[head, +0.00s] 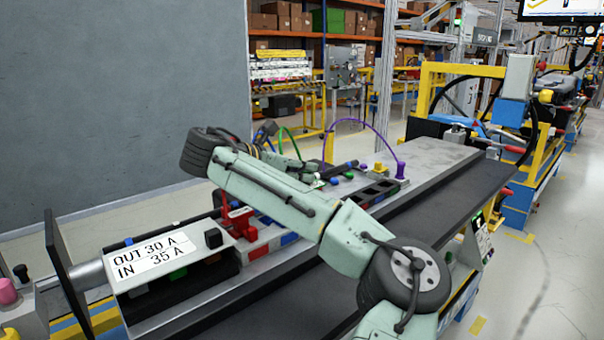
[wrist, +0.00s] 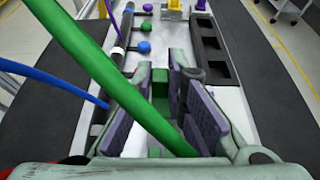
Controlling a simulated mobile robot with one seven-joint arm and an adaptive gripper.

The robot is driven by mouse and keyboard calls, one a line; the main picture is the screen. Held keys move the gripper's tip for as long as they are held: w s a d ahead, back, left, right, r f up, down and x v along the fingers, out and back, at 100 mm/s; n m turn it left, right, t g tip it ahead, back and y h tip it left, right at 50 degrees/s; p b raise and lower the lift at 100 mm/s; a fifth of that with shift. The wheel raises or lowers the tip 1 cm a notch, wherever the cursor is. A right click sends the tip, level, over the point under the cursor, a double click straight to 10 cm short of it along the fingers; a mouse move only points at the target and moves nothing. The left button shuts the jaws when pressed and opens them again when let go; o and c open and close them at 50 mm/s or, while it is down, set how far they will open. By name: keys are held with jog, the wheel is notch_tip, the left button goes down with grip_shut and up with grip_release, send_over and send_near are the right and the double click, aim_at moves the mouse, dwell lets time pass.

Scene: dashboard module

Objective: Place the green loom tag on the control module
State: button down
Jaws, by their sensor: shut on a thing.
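My gripper (wrist: 163,95) is shut on a small green block (wrist: 160,84), which appears to be the green loom tag, between its purple-padded fingers. A thick green cable (wrist: 95,70) crosses the wrist view from upper left down to the fingers. In the head view my gripper (head: 316,181) is partly hidden behind my arm, over the middle of the grey dashboard bench, and the green cable (head: 282,138) arcs behind it. A pale panel (wrist: 172,45) lies beyond the fingers. No label marks which part is the control module.
A black pocketed tray (wrist: 212,48) is right of the fingers. A purple plug (head: 400,170) stands at the panel's far end. A red clamp (head: 238,218) and labelled plate (head: 150,257) are at lower left.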

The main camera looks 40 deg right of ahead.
jog(key=shift+f, duration=0.65)
jog(key=shift+f, duration=0.1)
jog(key=c, duration=1.6)
grip_release()
jog(key=shift+c, duration=0.2)
